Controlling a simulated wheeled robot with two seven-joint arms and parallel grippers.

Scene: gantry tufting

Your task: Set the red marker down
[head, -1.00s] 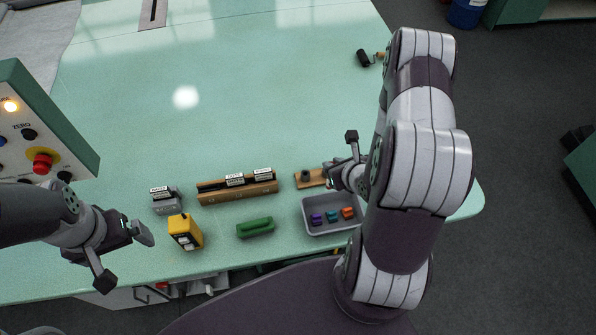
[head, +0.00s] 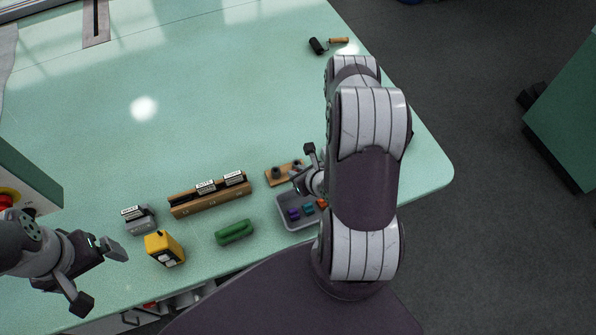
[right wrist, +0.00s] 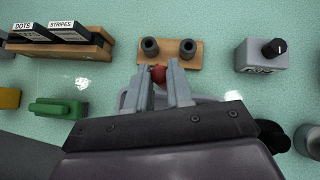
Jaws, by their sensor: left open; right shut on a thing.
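My right gripper (right wrist: 158,88) is shut on the red marker (right wrist: 158,73), whose rounded red end shows between the fingertips in the right wrist view. The rest of the marker is hidden by the fingers. Just beyond it is a wooden block (right wrist: 168,62) with two dark round cups. In the head view the right gripper (head: 301,168) is at the right end of this block (head: 271,182), above the back of the grey tray; the marker cannot be made out there. My left gripper (head: 98,276) is open and empty at the lower left.
The grey tray (head: 284,220) holds small purple, teal and orange pieces. A green piece (head: 235,232), yellow box (head: 164,248), grey labelled box (head: 139,219) and labelled wooden rack (head: 210,200) stand left. A knobbed grey box (right wrist: 262,57) is right of the block. The table's middle is clear.

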